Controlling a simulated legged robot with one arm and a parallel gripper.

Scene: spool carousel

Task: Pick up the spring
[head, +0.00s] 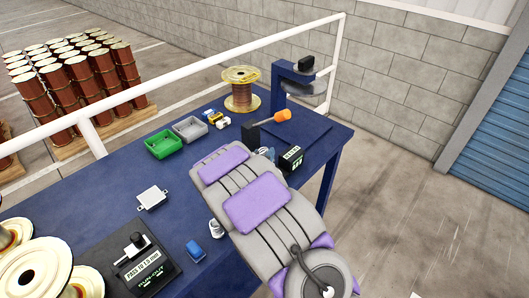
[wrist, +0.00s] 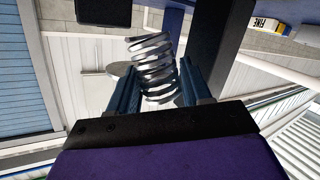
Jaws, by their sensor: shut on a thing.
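The spring (wrist: 153,66) is a shiny metal coil in the middle of the wrist view. My gripper (wrist: 158,88) is shut on it, with one blue finger on each side of the coil. The spring sticks out past the fingertips. In the head view my own arm covers most of the gripper, and I cannot make out the spring clearly there.
The blue table (head: 105,198) holds a green bin (head: 163,145), a grey bin (head: 190,129), a copper wire spool (head: 241,90), an orange-ended tool (head: 282,115), a black labelled box (head: 292,158) and a black gauge block (head: 130,262). A white railing (head: 225,60) runs behind.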

